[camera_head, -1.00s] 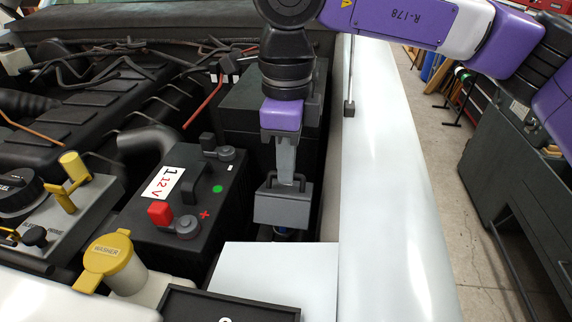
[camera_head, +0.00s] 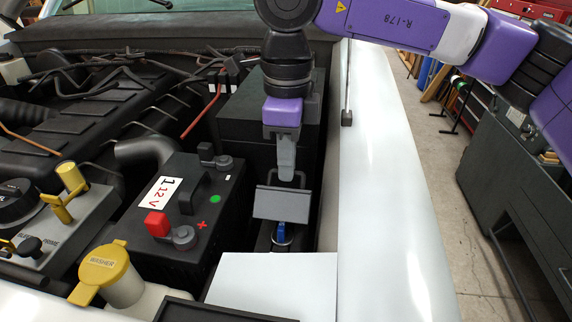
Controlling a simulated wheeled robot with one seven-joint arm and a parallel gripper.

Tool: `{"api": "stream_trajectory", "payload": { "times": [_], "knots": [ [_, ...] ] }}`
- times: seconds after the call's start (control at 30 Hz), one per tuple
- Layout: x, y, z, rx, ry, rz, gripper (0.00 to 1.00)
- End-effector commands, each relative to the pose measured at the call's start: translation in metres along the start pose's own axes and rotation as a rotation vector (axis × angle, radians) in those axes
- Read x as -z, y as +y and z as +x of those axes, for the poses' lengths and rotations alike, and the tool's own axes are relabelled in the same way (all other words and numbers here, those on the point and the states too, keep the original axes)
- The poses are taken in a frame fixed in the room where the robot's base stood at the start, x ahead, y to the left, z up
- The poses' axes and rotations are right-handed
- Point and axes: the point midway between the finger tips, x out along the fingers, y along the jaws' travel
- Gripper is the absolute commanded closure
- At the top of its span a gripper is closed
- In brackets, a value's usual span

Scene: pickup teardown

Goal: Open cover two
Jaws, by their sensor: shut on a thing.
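A small grey cover (camera_head: 281,204) with a dark loop handle (camera_head: 287,177) is right of the black battery (camera_head: 195,210) and is tilted up. I see no number on it, so I cannot tell from markings whether it is cover two. My gripper (camera_head: 286,168) points down from above, shut on the handle; the fingertips partly hide the grip. A blue part (camera_head: 281,232) on a dark base shows below the cover's lower edge. The cover's hinge is not clearly visible.
A tall black box (camera_head: 268,125) stands behind the cover. A red terminal cap (camera_head: 157,223) and yellow washer cap (camera_head: 103,266) are to the left. A white panel (camera_head: 275,283) lies in front. The white fender (camera_head: 390,200) borders the bay at right.

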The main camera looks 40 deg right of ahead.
Motion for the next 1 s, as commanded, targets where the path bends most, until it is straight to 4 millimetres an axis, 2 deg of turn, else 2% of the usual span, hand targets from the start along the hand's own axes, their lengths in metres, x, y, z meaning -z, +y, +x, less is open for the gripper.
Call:
{"api": "stream_trajectory", "payload": {
  "times": [0.47, 1.0],
  "knots": [
    [0.0, -0.003, 0.0, 0.001, -0.001, 0.0, 1.0],
    [0.0, -0.022, 0.003, 0.0, -0.001, 0.0, 1.0]
  ]
}}
